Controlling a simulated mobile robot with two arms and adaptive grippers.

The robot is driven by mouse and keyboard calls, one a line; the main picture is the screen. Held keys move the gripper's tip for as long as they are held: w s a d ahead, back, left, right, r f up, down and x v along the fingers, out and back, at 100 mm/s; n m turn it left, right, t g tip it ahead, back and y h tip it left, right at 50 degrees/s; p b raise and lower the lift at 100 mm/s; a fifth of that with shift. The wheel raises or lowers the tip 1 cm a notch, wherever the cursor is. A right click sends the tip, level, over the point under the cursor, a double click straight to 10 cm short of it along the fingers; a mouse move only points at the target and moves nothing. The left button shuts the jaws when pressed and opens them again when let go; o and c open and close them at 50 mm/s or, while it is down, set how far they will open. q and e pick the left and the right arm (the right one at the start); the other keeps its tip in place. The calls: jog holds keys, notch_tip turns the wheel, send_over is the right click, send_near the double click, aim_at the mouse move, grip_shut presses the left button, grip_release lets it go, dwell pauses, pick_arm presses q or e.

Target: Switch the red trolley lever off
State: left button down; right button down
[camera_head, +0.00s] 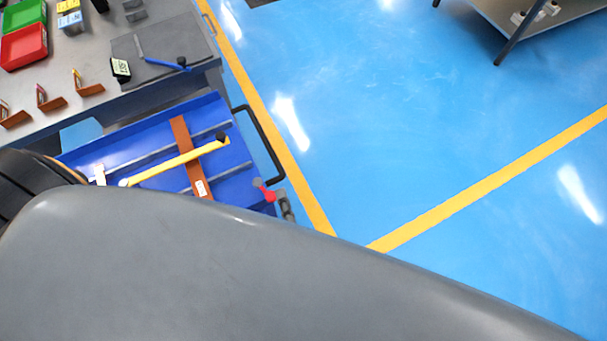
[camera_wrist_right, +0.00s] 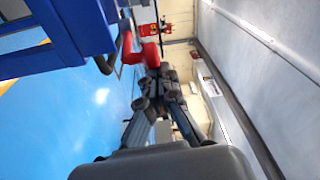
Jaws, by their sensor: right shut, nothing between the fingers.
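The red trolley lever (camera_head: 266,192) sits at the right front corner of the blue trolley (camera_head: 215,115), close to its black handle. It also shows in the right wrist view (camera_wrist_right: 141,53), sticking out from the trolley's side. My right gripper (camera_head: 285,204) shows only in part, just right of the lever in the head view. In the right wrist view its fingertips (camera_wrist_right: 155,72) are shut and empty, right by the lever's free end. I cannot tell whether they touch it. My left gripper is not in view.
A yellow-armed lever (camera_head: 175,163) and a brown bar (camera_head: 186,150) lie on the trolley. A grey bench (camera_head: 100,50) with coloured bins stands behind. A white wall (camera_wrist_right: 275,60) runs along the right of the wrist view.

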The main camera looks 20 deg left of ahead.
jog(key=shift+s+a, duration=0.25)
jog(key=shift+s, duration=0.25)
jog(key=shift+s+a, duration=0.25)
jog(key=shift+s, duration=0.2)
